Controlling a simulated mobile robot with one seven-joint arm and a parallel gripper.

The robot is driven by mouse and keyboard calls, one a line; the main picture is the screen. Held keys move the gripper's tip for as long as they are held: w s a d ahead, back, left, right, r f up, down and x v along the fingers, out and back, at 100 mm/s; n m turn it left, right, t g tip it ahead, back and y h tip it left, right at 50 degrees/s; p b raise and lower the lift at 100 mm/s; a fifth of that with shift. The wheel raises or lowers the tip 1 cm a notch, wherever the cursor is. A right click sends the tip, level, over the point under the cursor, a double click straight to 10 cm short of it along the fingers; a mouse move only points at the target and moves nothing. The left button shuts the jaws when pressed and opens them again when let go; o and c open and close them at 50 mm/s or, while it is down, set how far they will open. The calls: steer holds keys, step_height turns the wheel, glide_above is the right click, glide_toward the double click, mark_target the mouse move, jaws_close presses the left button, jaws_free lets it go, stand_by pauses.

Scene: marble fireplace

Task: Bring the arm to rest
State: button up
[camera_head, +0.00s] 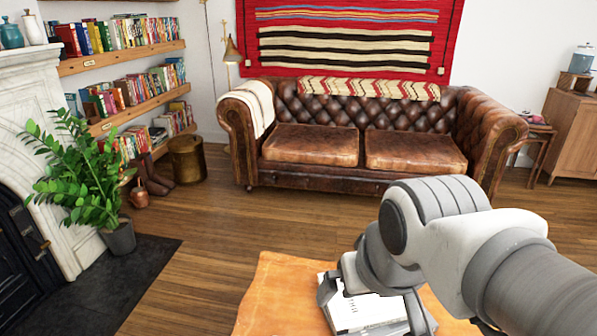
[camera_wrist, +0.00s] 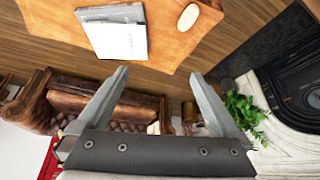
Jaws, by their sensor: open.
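My arm (camera_head: 440,225) reaches in from the right edge of the head view, bent, with its end above the orange-brown table. My gripper (camera_wrist: 160,76) is open and empty in the wrist view, its two grey fingers spread wide with nothing between them. In the head view the gripper is partly hidden behind my wrist and overlaps the books in the picture. I cannot tell the exact gap between the fingers and the books.
Stacked books (camera_head: 362,312) lie on the table (camera_head: 268,300); they also show in the wrist view (camera_wrist: 118,38), with a pale oval object (camera_wrist: 188,17). A leather sofa (camera_head: 315,147) stands behind. A potted plant (camera_head: 85,185) and fireplace are left. Wooden floor between is clear.

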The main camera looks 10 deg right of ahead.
steer(key=shift+s+d+r, duration=0.15)
steer(key=shift+s+d, duration=0.05)
steer(key=shift+s, duration=0.45)
steer(key=shift+r, duration=0.1)
step_height(320, 180, up, 19)
steer(key=p, duration=1.9)
steer(key=shift+r+p, duration=0.2)
steer(key=shift+p, duration=0.1)
